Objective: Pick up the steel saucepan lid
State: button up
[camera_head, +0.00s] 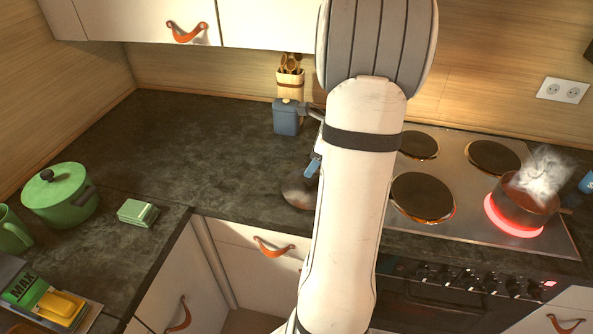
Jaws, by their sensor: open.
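A shiny, rounded metal piece, probably the steel saucepan lid (296,194), shows at the counter's front edge, left of the stove. My arm hides the rest of it. A small part of my gripper (313,168), with a blue tip, shows just above the lid at the arm's left side. The gripper is open; most of it is hidden behind my arm, and I cannot tell whether it touches the lid.
A steaming saucepan (526,204) stands on a glowing red burner at right. A blue canister (286,119) and a utensil holder (291,82) stand behind the lid. A green pot (60,198) and green stack (138,213) are at left. The dark counter (200,150) between is clear.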

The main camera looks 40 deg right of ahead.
jog(key=shift+d+f+m, duration=0.25)
jog(key=shift+d+m, duration=0.15)
jog(key=shift+d, duration=0.1)
jog(key=x, duration=0.5)
jog(key=d+x, duration=0.1)
jog(key=x, duration=0.1)
jog(key=shift+s+a+f+p, duration=0.1)
jog(key=shift+s+f+p, duration=0.2)
jog(key=shift+f+p, duration=0.15)
jog(key=shift+c, duration=0.3)
jog(key=c, duration=1)
